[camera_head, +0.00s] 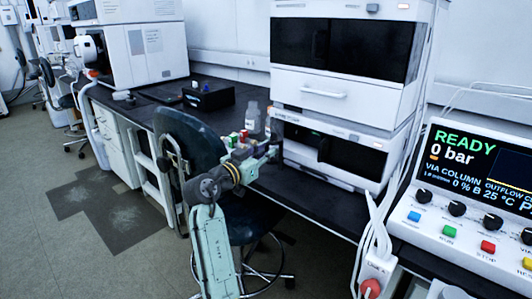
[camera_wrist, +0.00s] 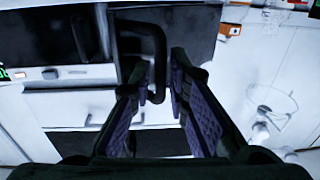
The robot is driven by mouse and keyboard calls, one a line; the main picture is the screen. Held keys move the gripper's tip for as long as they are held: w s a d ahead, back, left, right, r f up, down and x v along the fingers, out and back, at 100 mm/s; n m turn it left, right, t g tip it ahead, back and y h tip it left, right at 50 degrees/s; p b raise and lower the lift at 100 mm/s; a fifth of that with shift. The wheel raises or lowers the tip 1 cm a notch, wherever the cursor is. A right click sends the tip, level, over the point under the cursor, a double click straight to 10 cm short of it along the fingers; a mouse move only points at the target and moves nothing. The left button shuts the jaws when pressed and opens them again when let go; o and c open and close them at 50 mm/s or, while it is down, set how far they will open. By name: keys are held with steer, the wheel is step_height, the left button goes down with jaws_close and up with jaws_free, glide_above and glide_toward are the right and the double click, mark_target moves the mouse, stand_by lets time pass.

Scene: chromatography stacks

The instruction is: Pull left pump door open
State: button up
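The pump module (camera_head: 345,178) is the lower white unit of the stack, with a dark front that looks split into left and right parts. Its left door (camera_head: 298,134) looks closed, and my gripper (camera_head: 272,143) is at its left edge. In the wrist view, a black bar handle (camera_wrist: 160,50) runs down on a dark panel. My gripper (camera_wrist: 160,72) is open, with one finger on each side of the handle's lower part. Gaps show beside the bar; I cannot tell whether a finger touches it.
A dark chair (camera_head: 190,140) stands close beside my arm. Bottles (camera_head: 252,117) and small coloured-capped items stand on the black bench (camera_head: 300,205) behind my gripper. A control unit (camera_head: 470,225) reading READY stands at the right, with white cables (camera_head: 375,235) hanging beside it.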

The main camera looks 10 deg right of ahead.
steer(key=shift+s, duration=0.1)
steer(key=v, duration=1.2)
